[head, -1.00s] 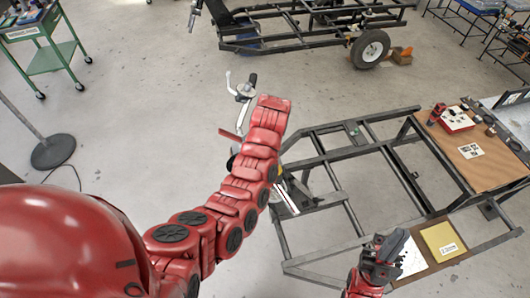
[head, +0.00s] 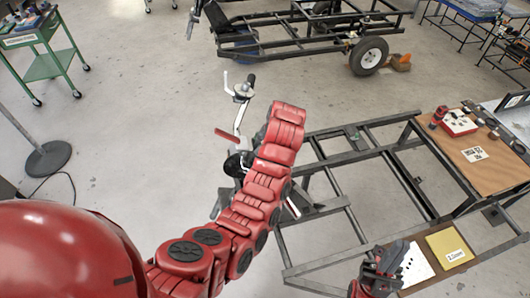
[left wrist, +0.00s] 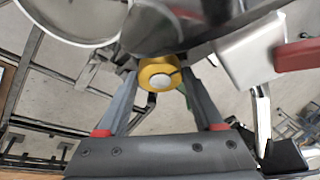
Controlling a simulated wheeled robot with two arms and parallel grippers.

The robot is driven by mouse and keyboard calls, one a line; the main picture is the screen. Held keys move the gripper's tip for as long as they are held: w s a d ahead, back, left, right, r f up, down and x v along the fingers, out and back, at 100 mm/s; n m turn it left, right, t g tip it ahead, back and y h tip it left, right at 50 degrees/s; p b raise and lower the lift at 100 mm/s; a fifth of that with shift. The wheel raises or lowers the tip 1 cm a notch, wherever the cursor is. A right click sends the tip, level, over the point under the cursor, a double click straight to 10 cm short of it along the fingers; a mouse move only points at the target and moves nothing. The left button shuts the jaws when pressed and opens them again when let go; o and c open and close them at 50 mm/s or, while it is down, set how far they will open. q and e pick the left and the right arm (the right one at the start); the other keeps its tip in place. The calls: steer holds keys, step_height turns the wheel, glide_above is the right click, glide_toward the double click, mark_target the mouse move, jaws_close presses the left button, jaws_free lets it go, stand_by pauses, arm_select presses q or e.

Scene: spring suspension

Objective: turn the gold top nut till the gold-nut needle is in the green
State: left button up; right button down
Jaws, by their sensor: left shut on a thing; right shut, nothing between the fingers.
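The gold top nut (left wrist: 156,72), a gold ring with a pale round centre, shows in the left wrist view. My left gripper (left wrist: 164,80) is shut on it, one grey finger on each side. In the head view my red left arm runs up the middle and hides that gripper and the nut. My right gripper (head: 385,264) is shut and empty at the bottom right, by a white sheet. The gold-nut needle and its green band cannot be made out in either view.
A red lever (left wrist: 298,55) and grey metal parts crowd close around the nut. A dark frame (head: 345,178) spans the right side of the head view. A wooden board (head: 458,140) and a yellow box (head: 446,245) rest on it. Open floor lies left.

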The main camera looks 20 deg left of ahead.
arm_select(q)
steer(key=shift+f, duration=0.1)
steer(key=o, duration=1.4)
steer(key=p+v, duration=0.4)
steer(key=v, duration=0.2)
steer(key=shift+a+r, duration=0.1)
steer(key=shift+r, duration=0.1)
steer(key=shift+p+v, duration=2.35)
steer(key=shift+v, duration=3.2)
